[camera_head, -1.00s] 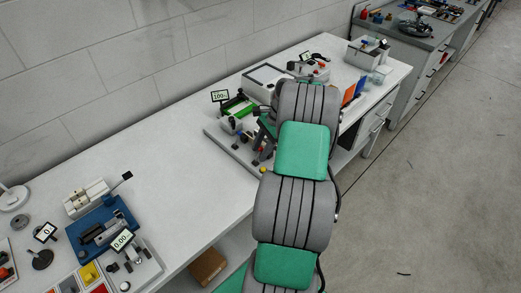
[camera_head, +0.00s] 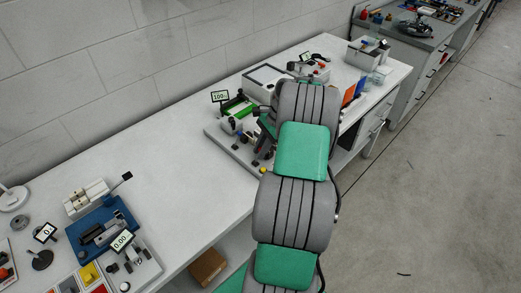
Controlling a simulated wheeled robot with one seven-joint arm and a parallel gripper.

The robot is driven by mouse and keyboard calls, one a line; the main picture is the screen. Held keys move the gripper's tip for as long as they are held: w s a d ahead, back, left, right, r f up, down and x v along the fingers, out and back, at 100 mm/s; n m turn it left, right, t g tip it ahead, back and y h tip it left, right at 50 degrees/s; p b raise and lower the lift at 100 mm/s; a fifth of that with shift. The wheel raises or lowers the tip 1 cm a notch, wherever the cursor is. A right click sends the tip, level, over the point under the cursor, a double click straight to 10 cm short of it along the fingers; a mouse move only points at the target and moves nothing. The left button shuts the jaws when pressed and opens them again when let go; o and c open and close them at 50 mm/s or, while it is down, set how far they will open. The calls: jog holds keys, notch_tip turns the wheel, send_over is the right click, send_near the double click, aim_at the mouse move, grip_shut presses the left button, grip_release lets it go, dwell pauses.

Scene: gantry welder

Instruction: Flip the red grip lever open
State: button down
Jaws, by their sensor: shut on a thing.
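The gantry welder appears to be the machine on a grey base plate (camera_head: 228,146) on the long bench, with small dark and light fittings. My grey and green arm (camera_head: 303,150) reaches up from the bottom and covers its right side. A dark part and a bit of green show just left of the arm; I cannot tell whether they belong to my wrist or to the machine. My gripper's fingers are hidden behind the arm. I cannot make out the red grip lever.
A display reading 100% (camera_head: 219,97) stands behind the base plate. A white box-shaped device (camera_head: 267,82) is at the back. A blue fixture (camera_head: 103,232) and small displays stand at the lower left. The bench top (camera_head: 165,165) between is clear.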

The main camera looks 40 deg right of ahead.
jog(key=shift+a+f+b, duration=0.1)
jog(key=shift+b, duration=0.35)
jog(key=h+b, duration=0.1)
jog(key=b, duration=0.1)
jog(key=a+h+b, duration=0.1)
jog(key=b, duration=0.2)
jog(key=shift+f+b, duration=0.15)
jog(key=shift+b, duration=0.2)
jog(key=a+h+b, duration=0.1)
jog(key=h+b, duration=0.2)
jog(key=b, duration=0.2)
jog(key=shift+a+n, duration=0.2)
jog(key=shift+n, duration=0.1)
jog(key=a+h+b, duration=0.1)
jog(key=b, duration=0.1)
jog(key=h+b, duration=0.2)
jog(key=b, duration=0.1)
jog(key=shift+a+r+h, duration=0.2)
jog(key=shift+a+h, duration=0.1)
jog(key=shift+a, duration=0.05)
jog(key=shift+a+t+h+b, duration=0.15)
jog(key=shift+a+h+b, duration=0.15)
jog(key=shift+h+b, duration=0.5)
jog(key=shift+a+t+h+b, duration=0.15)
jog(key=shift+a+h+b, duration=0.15)
jog(key=shift+h+b, duration=0.5)
jog(key=c, duration=1.4)
grip_release()
jog(key=shift+o, duration=0.2)
